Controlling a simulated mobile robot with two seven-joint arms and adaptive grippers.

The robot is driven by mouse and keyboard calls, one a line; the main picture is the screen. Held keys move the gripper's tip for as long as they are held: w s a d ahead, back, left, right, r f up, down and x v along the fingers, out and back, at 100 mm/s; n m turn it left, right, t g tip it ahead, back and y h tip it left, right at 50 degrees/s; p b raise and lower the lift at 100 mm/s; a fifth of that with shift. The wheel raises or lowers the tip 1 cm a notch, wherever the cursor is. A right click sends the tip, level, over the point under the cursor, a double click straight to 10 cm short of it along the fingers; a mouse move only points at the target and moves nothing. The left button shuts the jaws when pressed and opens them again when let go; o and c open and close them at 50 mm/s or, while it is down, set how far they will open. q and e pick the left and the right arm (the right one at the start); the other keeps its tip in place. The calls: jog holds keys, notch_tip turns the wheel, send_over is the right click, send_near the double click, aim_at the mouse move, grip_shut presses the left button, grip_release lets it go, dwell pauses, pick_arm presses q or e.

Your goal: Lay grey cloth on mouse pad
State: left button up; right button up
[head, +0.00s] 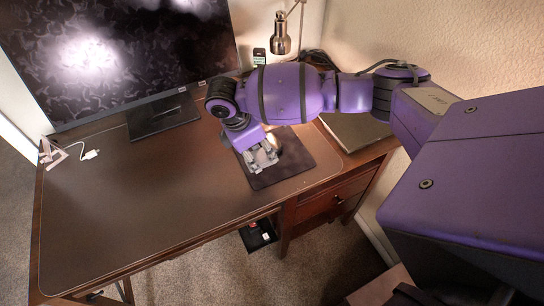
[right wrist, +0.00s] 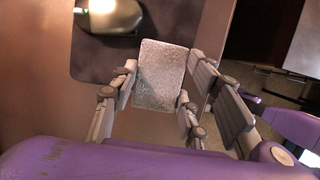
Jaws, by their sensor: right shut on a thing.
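The grey cloth (right wrist: 160,72) is a small light grey rectangle between the fingers of my right gripper (right wrist: 158,90), which is shut on it. The dark mouse pad (head: 290,168) lies on the right part of the desk. It also shows behind the cloth in the right wrist view (right wrist: 205,22). In the head view my right gripper (head: 263,158) is over the pad's left part and points down. I cannot tell whether the cloth touches the pad. My left gripper is not in view.
A computer mouse (right wrist: 112,16) sits on the pad, beyond and left of the cloth in the wrist view. A monitor (head: 120,50) stands at the back left, with a white cable (head: 90,155) near it. A lamp (head: 281,35) stands behind my arm. The blotter's middle (head: 140,200) is clear.

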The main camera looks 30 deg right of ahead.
jog(key=shift+d+f, duration=0.45)
jog(key=shift+f, duration=0.1)
jog(key=shift+s+d+f, duration=0.25)
jog(key=shift+d+f, duration=0.6)
jog(key=shift+f, duration=0.2)
notch_tip(320, 180, down, 3)
jog(key=shift+a+r, duration=0.15)
jog(key=o, duration=1)
jog(key=shift+r, duration=0.15)
jog(key=v, duration=1.2)
jog(key=shift+w+p, duration=0.1)
jog(key=shift+p, duration=0.2)
